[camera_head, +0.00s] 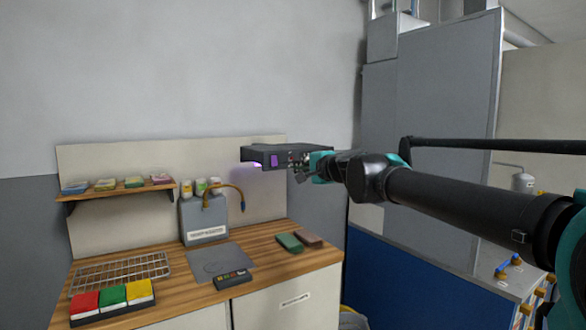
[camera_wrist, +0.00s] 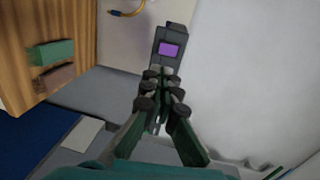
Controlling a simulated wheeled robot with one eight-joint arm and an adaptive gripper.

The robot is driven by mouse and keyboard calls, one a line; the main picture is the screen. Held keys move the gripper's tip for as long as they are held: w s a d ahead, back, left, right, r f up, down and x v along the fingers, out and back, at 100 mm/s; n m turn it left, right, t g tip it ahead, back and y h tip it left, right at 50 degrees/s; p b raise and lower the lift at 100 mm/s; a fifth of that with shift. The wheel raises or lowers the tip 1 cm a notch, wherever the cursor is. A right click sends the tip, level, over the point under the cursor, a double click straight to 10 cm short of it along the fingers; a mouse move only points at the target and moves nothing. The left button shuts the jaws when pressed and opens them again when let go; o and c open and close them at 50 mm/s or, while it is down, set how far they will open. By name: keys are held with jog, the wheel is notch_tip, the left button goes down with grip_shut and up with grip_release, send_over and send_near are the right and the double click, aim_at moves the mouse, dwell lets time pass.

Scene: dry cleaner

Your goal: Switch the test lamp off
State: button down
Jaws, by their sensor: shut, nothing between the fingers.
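The test lamp (camera_head: 320,152) is a dark grey box mounted on the backboard above the counter. A violet glow shows under its left end, so it looks lit. A purple square (camera_head: 274,160) sits on its front face; in the wrist view the purple square (camera_wrist: 170,49) shows on the grey lamp body (camera_wrist: 172,32). My gripper (camera_head: 298,168) is at the lamp's front, right of the purple square. In the wrist view my gripper (camera_wrist: 160,76) has its fingers together and empty, just below the purple square. I cannot tell whether they touch the lamp.
Below is a wooden counter (camera_head: 263,262) with a grey jug (camera_head: 203,218), a wire rack (camera_head: 120,270), red, green and yellow blocks (camera_head: 112,298), and green and brown blocks (camera_head: 290,243). A small shelf (camera_head: 120,191) is at left. A tall grey cabinet (camera_head: 435,130) stands right.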

aim_at(273, 166)
jog(key=x, duration=1.1)
jog(key=shift+w+a+f, duration=0.1)
jog(key=shift+w+a, duration=0.3)
jog(key=shift+w, duration=0.1)
